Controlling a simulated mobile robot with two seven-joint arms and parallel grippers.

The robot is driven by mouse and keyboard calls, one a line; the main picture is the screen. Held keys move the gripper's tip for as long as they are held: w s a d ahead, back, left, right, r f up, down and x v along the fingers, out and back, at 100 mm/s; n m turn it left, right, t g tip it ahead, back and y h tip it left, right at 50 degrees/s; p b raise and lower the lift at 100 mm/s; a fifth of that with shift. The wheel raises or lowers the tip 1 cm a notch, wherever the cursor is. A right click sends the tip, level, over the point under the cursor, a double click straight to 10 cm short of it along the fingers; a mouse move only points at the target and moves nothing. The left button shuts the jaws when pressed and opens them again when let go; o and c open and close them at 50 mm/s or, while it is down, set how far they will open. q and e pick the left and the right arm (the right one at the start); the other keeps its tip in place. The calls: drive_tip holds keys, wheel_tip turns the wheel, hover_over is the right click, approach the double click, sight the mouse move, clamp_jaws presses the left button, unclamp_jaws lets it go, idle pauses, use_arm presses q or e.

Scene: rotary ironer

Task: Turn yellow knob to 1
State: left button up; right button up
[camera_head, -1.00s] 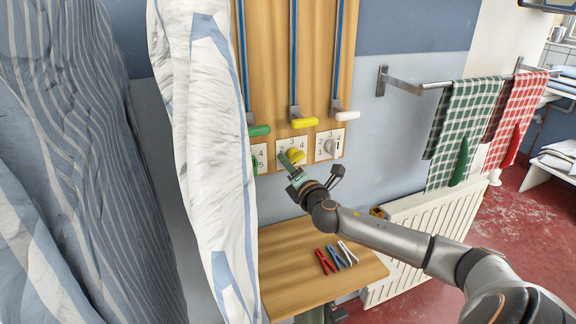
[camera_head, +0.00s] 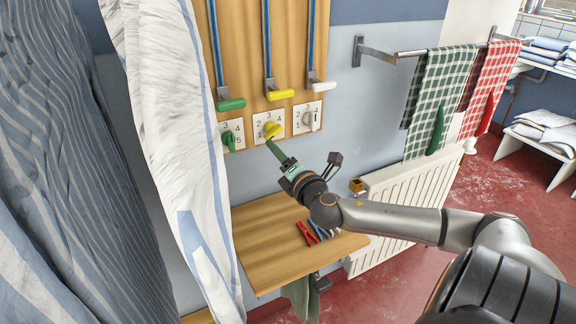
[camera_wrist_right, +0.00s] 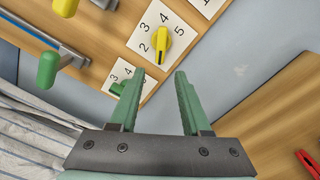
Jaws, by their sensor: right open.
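The yellow knob (camera_head: 271,129) sits on a white numbered plate on the wooden board, between a green knob (camera_head: 229,140) and a white knob (camera_head: 309,119). In the right wrist view the yellow knob (camera_wrist_right: 162,42) is clear of the fingers, with 2, 3, 4 and 5 readable around it. A dark mark shows at its lower end there; I cannot read a 1 beside it. My right gripper (camera_head: 274,149) is just below the knob in the head view. In the wrist view its green fingers (camera_wrist_right: 158,76) are apart and nothing is between them. My left gripper is out of view.
Green (camera_head: 230,104), yellow (camera_head: 281,95) and white (camera_head: 321,87) lever handles stick out above the knobs. A wooden shelf (camera_head: 270,250) with red and blue tools lies below. A striped cloth (camera_head: 70,170) fills the left. A radiator (camera_head: 410,205) stands at the right.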

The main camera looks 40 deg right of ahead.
drive_tip(key=shift+v, duration=2.55)
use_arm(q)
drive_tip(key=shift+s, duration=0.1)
use_arm(e)
drive_tip(key=shift+s, duration=0.15)
